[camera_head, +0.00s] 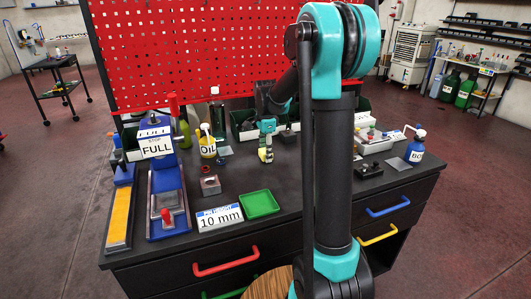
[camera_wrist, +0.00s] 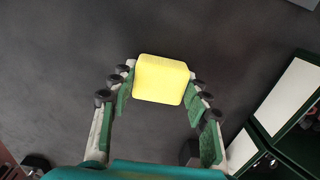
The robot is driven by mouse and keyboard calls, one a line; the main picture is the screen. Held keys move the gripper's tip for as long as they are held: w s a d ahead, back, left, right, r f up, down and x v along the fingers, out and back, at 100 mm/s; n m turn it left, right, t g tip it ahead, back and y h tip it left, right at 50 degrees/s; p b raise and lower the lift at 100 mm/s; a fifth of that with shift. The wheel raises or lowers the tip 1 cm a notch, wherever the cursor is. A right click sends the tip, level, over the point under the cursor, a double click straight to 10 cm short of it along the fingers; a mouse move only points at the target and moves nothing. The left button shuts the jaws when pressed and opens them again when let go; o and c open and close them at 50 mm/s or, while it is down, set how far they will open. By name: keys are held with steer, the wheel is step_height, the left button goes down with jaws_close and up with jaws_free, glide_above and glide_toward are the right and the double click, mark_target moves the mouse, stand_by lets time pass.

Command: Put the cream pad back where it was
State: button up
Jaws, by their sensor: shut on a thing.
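A pale yellow, cream-like pad (camera_wrist: 162,79) with rounded corners sits between the fingertips of my gripper (camera_wrist: 160,86) in the wrist view. The fingers lie along its left and right sides, shut on it. In the head view my gripper (camera_head: 266,149) is over the middle of the dark table, with the pale pad (camera_head: 265,156) low between its fingers. The dark table top shows around the pad in the wrist view; I cannot tell whether the pad touches it.
A green tray (camera_head: 260,204) and a "10 mm" card (camera_head: 220,217) lie near the front edge. A small metal block (camera_head: 210,185) and an oil bottle (camera_head: 207,146) stand left of my gripper. A white-walled bin (camera_wrist: 289,95) is at right in the wrist view.

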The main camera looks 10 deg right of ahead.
steer(key=shift+f, duration=0.15)
steer(key=o, duration=1.2)
step_height(320, 180, up, 12)
steer(key=shift+r, duration=0.2)
